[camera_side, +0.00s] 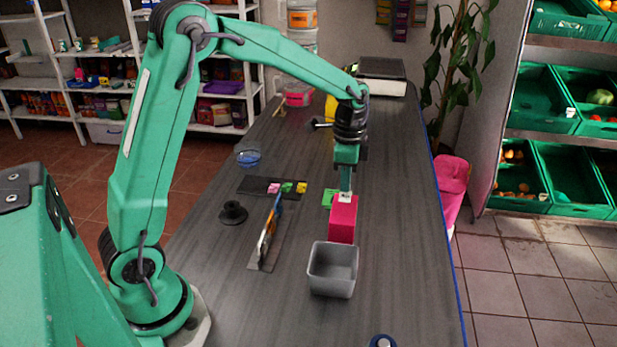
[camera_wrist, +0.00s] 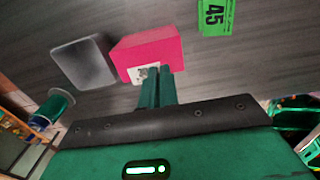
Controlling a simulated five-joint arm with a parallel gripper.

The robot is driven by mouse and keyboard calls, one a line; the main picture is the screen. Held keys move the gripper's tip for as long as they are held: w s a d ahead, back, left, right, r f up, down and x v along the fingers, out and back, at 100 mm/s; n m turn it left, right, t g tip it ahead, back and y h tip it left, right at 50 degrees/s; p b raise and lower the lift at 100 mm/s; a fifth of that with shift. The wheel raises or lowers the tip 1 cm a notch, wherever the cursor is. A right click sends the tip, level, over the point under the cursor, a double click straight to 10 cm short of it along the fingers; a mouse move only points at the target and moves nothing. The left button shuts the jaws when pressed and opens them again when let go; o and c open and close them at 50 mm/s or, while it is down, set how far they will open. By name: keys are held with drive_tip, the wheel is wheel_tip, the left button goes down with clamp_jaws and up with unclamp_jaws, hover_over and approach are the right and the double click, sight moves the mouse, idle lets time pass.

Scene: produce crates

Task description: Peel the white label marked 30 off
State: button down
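A bright pink box (camera_side: 342,221) stands on the grey table, and it also shows in the wrist view (camera_wrist: 150,49). A small white label (camera_side: 345,197) with dark marks is on it, seen in the wrist view (camera_wrist: 140,73) beside my fingertips. I cannot read its number. My gripper (camera_side: 346,191) points down at the label. In the wrist view its two fingers (camera_wrist: 157,72) lie close together at the label and hide part of it. I cannot tell whether they are fully shut or pinch the label's edge.
An empty grey bin (camera_side: 333,270) stands just in front of the box. A green card marked 45 (camera_wrist: 215,16) lies beside the box. A dark strip with coloured notes (camera_side: 272,187), an upright rack (camera_side: 268,240) and a black stand (camera_side: 233,212) are to the left.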

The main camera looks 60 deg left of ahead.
drive_tip(key=shift+r, duration=0.2)
drive_tip(key=shift+r, duration=3.05)
